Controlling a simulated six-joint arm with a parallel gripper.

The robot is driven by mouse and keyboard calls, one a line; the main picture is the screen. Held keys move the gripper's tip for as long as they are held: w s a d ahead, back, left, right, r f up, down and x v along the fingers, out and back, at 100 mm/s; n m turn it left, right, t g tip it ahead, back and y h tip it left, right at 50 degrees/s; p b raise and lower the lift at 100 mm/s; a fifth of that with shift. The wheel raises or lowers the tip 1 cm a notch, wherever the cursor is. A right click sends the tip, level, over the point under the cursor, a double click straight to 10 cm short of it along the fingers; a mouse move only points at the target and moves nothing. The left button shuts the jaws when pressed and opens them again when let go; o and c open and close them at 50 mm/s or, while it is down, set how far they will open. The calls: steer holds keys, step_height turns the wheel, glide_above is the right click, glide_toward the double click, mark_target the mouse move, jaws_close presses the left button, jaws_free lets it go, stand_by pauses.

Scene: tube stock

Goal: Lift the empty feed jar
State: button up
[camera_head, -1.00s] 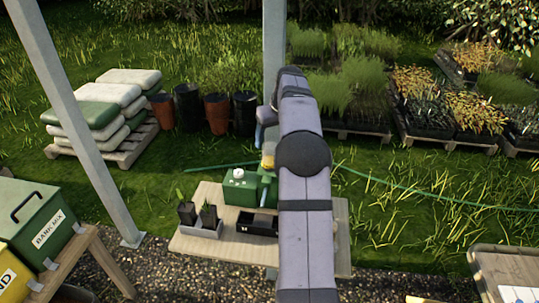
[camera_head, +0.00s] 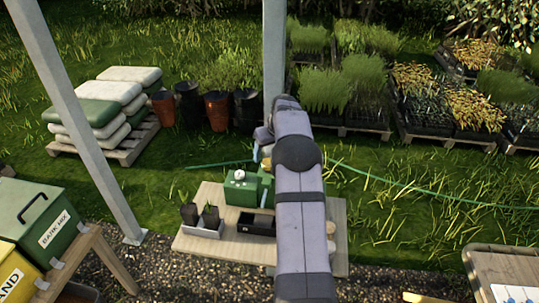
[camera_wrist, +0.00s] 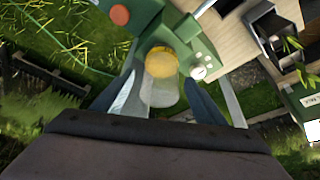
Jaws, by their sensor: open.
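In the wrist view the feed jar (camera_wrist: 160,92) is a clear, empty-looking jar with a yellow lid or base end, set at a green machine (camera_wrist: 188,50). My gripper (camera_wrist: 160,98) is open, with one finger on each side of the jar. I cannot tell whether the fingers touch it. In the head view my arm hides most of the jar and the gripper. The green machine (camera_head: 241,188) stands on the wooden table there, with a round white gauge on top.
The table (camera_head: 205,246) also holds a light tray with two potted seedlings (camera_head: 200,216) and a black tray (camera_head: 259,225). A green hose (camera_head: 400,194) crosses the grass behind. A grey post (camera_head: 274,50) rises close behind my arm.

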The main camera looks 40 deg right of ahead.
steer(key=c, duration=1.2)
steer(key=shift+r, duration=0.1)
